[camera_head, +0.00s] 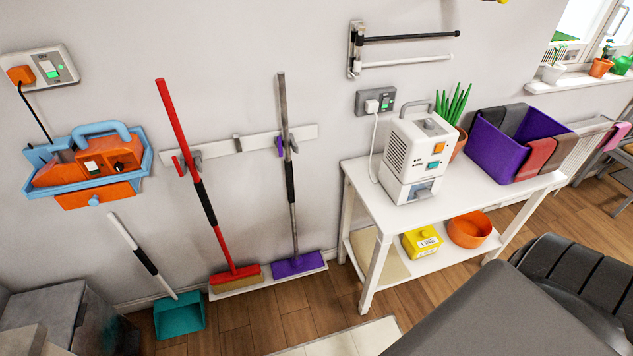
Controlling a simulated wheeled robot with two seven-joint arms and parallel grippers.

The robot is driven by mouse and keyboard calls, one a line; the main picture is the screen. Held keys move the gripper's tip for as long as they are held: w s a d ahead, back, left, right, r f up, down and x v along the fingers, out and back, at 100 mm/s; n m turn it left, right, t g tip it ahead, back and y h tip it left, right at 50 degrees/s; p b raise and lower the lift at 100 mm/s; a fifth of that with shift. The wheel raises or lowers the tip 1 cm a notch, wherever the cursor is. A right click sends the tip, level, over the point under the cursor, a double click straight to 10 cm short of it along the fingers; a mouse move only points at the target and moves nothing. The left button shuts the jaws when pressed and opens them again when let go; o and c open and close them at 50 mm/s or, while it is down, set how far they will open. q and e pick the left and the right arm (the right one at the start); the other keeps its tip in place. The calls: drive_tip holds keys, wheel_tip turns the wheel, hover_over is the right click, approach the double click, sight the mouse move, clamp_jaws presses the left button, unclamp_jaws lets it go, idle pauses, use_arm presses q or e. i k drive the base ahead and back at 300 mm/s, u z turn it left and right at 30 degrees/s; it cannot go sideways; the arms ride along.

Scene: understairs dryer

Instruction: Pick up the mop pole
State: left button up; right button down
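A mop with a grey pole (287,133) stands upright against the wall, just right of a red broom. Its pole has a black grip sleeve (290,183) and ends in a flat purple head (297,264) resting on a low white ledge by the floor. The pole is held near a clip on a white wall rail (253,143). Neither of my grippers shows in the head view.
The red broom (203,190) stands close left of the mop. A teal dustpan (180,316) is further left. A white table (458,200) with a white appliance (417,155) and a purple bin (510,145) stands right. Dark grey shapes fill the lower right.

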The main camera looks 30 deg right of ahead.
sight(297, 260)
drive_tip(key=z, duration=2.55)
drive_tip(key=k, duration=0.65)
drive_tip(key=z, duration=0.3)
drive_tip(key=i, duration=1.65)
drive_tip(key=u, duration=1.1)
drive_tip(key=i, duration=0.5)
drive_tip(key=u, duration=0.6)
